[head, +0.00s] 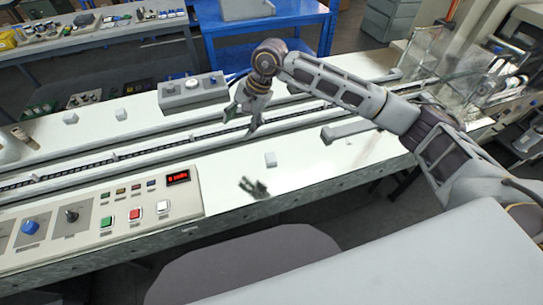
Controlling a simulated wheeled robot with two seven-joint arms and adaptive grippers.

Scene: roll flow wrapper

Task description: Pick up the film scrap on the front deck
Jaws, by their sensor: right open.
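My right gripper (242,119) is open and empty. It points down above the machine, in front of the chain channel in the picture, with its fingers apart. A small pale piece (270,159) lies on the shiny front deck (315,165), below and a little right of the gripper and apart from it. It may be the film scrap, but it is too small to be sure. A dark, finger-shaped patch (253,187) shows on the deck nearer the front edge; I cannot tell whether it is a reflection, a shadow or an object.
A control panel (190,201) with buttons and a red display fills the deck's left part. A grey bar (345,130) lies right of the pale piece. A grey box with a knob (192,92) and two small pale blocks (70,117) are behind the chain channel.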

